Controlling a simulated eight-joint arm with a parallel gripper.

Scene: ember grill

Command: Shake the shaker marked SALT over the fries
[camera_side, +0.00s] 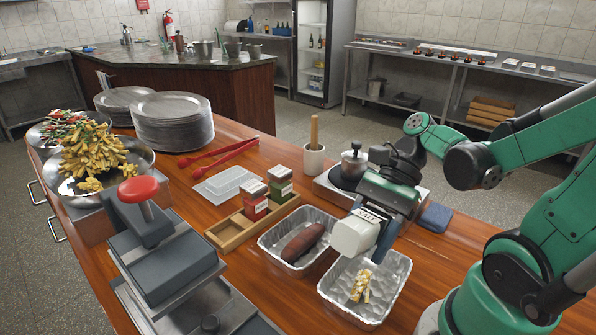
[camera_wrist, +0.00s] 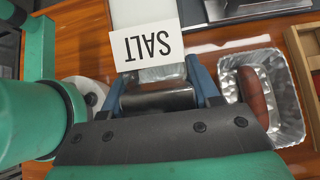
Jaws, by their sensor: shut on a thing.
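A white shaker with a SALT label (camera_side: 356,235) is in my gripper (camera_side: 377,225), which is shut on it. In the side view the shaker is tilted, its far end pointing left, above the foil tray (camera_side: 398,290) on the right. In the wrist view the SALT label (camera_wrist: 149,48) reads upside down between the blue fingers. A few fries (camera_side: 361,287) lie in that tray, below the shaker and apart from it. Whether any salt is falling cannot be seen.
A second foil tray (camera_side: 269,242) holds a brown sausage-like item (camera_side: 303,243). A wooden rack (camera_side: 226,235) holds a red and a green shaker. A small pot (camera_side: 353,165) stands on a burner behind my gripper. A press with a red knob (camera_side: 138,189) stands at the left front.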

